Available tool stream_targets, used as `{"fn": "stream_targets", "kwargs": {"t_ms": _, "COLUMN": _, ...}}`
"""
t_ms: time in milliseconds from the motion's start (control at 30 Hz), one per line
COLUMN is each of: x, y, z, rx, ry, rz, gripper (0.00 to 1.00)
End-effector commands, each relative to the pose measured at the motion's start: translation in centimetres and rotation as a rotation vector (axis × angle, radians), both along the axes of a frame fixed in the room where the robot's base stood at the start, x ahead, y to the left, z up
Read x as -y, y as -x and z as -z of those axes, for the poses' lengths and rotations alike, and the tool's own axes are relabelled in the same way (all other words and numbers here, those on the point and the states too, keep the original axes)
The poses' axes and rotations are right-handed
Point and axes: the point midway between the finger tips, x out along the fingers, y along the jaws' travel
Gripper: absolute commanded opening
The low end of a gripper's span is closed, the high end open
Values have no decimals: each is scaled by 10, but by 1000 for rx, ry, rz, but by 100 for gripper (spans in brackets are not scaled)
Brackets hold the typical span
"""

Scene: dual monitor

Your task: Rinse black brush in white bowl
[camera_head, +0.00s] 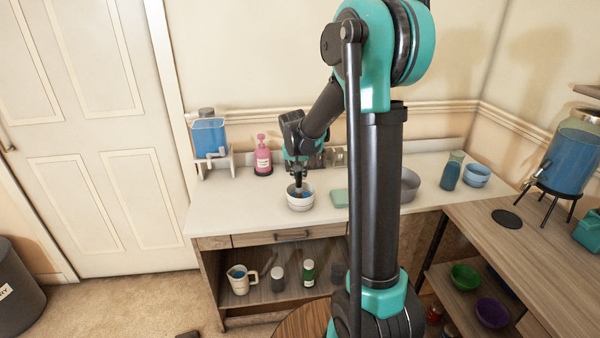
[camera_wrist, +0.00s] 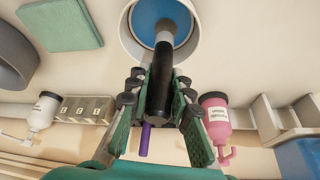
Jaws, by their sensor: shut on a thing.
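A white bowl (camera_head: 300,202) with blue liquid stands on the white counter. It also shows at the top of the wrist view (camera_wrist: 129,38). My gripper (camera_head: 299,178) is above the bowl, pointing down. In the wrist view my gripper (camera_wrist: 159,98) is shut on the black brush (camera_wrist: 161,72), with its green pads on both sides of the handle. The brush's grey end reaches over the blue liquid (camera_wrist: 152,14); I cannot tell how deep it sits. A purple piece (camera_wrist: 145,139) shows at the brush's other end.
A pink bottle (camera_head: 262,158) and a blue tank on a stand (camera_head: 209,138) are left of the bowl. A green sponge-like block (camera_head: 340,198) and a grey bowl (camera_head: 409,186) are on the right. Bare counter (camera_head: 235,205) lies left of the bowl.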

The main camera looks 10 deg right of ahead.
Motion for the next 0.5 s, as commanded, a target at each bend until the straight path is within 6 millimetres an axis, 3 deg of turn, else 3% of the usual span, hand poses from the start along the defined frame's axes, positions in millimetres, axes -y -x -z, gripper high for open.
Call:
{"fn": "stream_targets", "kwargs": {"t_ms": 300, "x": -9, "y": 17, "z": 0, "rx": 0, "ry": 0, "rz": -1, "gripper": 0}}
{"fn": "stream_targets", "kwargs": {"t_ms": 500, "x": -7, "y": 16, "z": 0, "rx": 0, "ry": 0, "rz": 1, "gripper": 0}}
